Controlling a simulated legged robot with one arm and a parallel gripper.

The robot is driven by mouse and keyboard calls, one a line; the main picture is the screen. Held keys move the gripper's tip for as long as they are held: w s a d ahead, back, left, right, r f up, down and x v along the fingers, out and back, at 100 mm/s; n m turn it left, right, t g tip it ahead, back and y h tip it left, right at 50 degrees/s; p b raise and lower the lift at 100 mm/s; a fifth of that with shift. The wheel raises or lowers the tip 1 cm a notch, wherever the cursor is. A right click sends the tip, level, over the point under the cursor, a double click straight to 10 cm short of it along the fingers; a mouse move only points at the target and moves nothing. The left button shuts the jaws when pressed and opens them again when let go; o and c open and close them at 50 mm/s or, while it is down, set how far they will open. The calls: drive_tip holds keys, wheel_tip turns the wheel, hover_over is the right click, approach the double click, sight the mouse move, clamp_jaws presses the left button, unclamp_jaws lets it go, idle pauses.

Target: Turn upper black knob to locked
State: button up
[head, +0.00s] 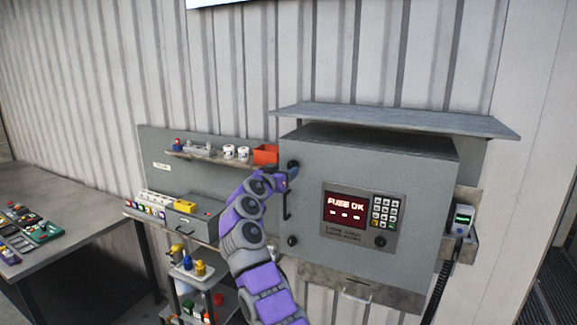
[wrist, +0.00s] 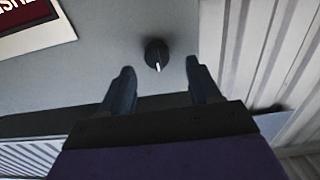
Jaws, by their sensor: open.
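The upper black knob (head: 293,164) is at the upper left of the grey cabinet's front, partly hidden by my gripper (head: 288,174). In the wrist view the knob (wrist: 155,50) is round and black, with a pale pointer line toward the bottom of the picture. My gripper (wrist: 160,66) is open, with one dark finger on each side of the knob in the picture. The knob appears just beyond the fingertips, and I see no contact. A lower black knob (head: 292,241) and a dark handle (head: 287,206) sit below on the same front.
The grey cabinet (head: 316,256) carries a red display (head: 345,210) reading "FUSE OK" and a keypad (head: 385,210). A flat canopy (head: 400,120) juts out above it. To the left are a shelf (head: 205,158) with small items and a workbench (head: 75,238).

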sight(291, 165)
drive_tip(key=p+x, duration=0.1)
drive_tip(key=x, duration=0.1)
drive_tip(key=shift+w+d+r+p, duration=0.1)
drive_tip(key=shift+w+r+p, duration=0.05)
drive_tip(key=shift+w+p, duration=0.15)
drive_tip(key=shift+w+d+f+p, duration=0.2)
drive_tip(key=shift+w+d+p, duration=0.2)
drive_tip(key=shift+w+p, duration=0.1)
drive_tip(key=shift+c, duration=0.2)
drive_tip(key=shift+s+r, duration=0.1)
drive_tip(key=c, duration=1)
